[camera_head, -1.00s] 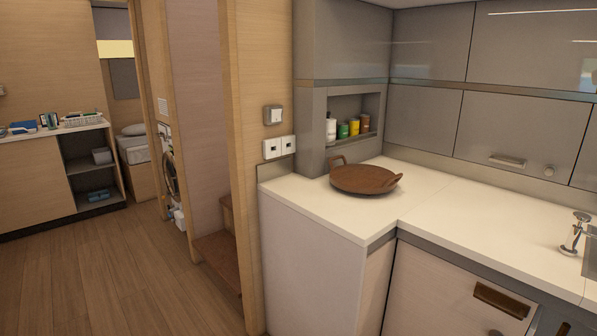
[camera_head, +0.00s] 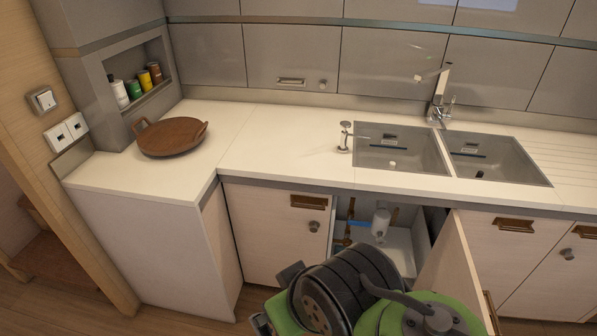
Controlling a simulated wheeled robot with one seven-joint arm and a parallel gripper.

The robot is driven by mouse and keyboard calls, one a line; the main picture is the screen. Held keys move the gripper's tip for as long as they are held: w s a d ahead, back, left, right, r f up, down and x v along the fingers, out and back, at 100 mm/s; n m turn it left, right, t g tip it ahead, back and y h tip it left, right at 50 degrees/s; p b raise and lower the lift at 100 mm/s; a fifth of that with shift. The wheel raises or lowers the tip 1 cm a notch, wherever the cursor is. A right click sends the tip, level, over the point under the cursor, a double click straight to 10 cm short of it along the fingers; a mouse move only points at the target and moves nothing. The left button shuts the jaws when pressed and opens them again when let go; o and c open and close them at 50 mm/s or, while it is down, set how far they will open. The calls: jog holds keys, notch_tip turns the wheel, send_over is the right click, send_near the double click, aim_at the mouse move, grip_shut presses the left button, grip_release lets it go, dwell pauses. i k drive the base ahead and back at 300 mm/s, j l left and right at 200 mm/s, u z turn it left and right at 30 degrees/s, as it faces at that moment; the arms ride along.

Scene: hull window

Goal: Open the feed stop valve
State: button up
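Below the sink, a cupboard (camera_head: 400,240) stands open, its pale door (camera_head: 452,262) swung out toward me. Inside are copper-coloured pipes (camera_head: 349,222) with a small blue part (camera_head: 359,223) that looks like a valve lever, lying about level. I cannot tell for sure that it is the feed stop valve. A white cylinder (camera_head: 380,224) is just right of it. My green and black arm fills the bottom middle, in front of the cupboard, and hides its lower part. My gripper's fingers do not show.
The white counter (camera_head: 270,150) carries a brown round pan (camera_head: 172,137) and a double sink (camera_head: 400,150) with a tap (camera_head: 440,100). A closed cupboard door (camera_head: 268,232) is left of the opening. Wooden floor is free at lower left.

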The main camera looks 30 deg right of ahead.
aim_at(349, 221)
jog(key=z, duration=0.5)
jog(key=k+z, duration=0.15)
jog(key=z, duration=0.8)
jog(key=l+u, duration=0.15)
jog(key=u, duration=1.45)
jog(key=i+l, duration=0.4)
jog(key=l, duration=0.2)
